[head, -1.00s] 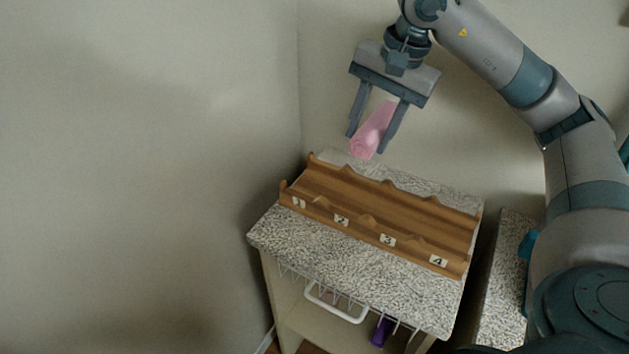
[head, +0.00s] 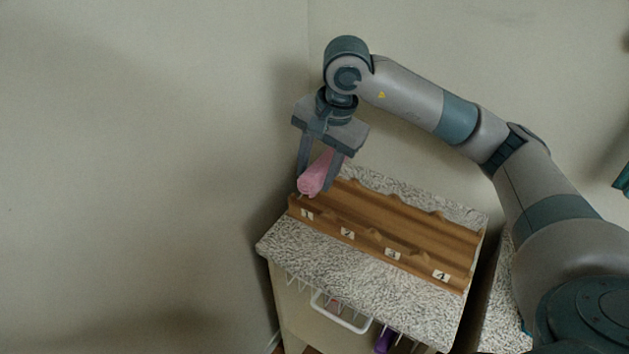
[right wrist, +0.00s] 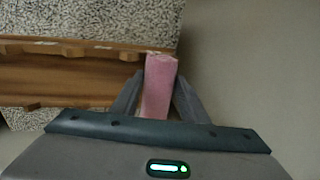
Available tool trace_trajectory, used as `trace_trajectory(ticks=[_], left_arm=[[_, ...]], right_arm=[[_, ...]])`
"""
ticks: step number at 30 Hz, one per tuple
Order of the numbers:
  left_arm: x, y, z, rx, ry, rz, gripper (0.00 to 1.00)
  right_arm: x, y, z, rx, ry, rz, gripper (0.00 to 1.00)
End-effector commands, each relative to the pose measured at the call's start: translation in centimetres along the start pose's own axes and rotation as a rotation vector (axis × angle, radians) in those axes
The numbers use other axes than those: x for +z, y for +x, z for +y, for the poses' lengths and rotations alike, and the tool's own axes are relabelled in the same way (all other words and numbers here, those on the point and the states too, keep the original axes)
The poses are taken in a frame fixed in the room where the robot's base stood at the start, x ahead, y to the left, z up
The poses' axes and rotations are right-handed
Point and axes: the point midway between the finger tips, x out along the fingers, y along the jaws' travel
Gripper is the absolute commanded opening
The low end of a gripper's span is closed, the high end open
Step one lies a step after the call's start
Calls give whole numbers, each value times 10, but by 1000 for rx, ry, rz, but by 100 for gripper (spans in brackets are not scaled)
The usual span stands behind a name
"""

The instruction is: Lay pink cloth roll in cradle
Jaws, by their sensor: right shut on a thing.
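The pink cloth roll (head: 315,175) is held between the fingers of my right gripper (head: 318,180), which is shut on it. The wooden cradle (head: 400,224) lies on the speckled top, with scalloped long edges and number tags 1 to 4 along its front. In the head view the roll is at the cradle's left end, by the tag 1 slot; I cannot tell whether it touches. In the right wrist view the roll (right wrist: 160,82) points away between the fingers (right wrist: 158,98), over the end of the cradle (right wrist: 60,78). My left gripper is not in view.
The speckled top (head: 350,262) has free room in front of the cradle. A white wire basket handle (head: 340,312) and a purple item (head: 385,340) show below it. Walls stand close at the left and behind.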

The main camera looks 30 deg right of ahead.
Motion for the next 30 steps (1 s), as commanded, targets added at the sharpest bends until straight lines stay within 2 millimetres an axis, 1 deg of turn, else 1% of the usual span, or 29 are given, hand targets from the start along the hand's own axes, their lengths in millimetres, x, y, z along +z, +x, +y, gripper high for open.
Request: trace_trajectory(ticks=[4, 14, 17, 20, 24, 30], left_arm=[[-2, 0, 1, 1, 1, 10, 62], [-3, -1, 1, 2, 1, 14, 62], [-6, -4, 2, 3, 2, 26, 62], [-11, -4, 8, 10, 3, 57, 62], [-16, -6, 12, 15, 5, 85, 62], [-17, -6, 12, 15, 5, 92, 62]], right_arm=[[2, 4, -3, 0, -1, -1, 18], [2, 6, -2, 1, 0, -1, 18], [2, 14, 0, 2, 0, -1, 18], [2, 26, 3, 3, 0, -1, 18], [2, 39, 6, 1, 1, -1, 18], [2, 42, 6, -1, 0, 0, 18]])
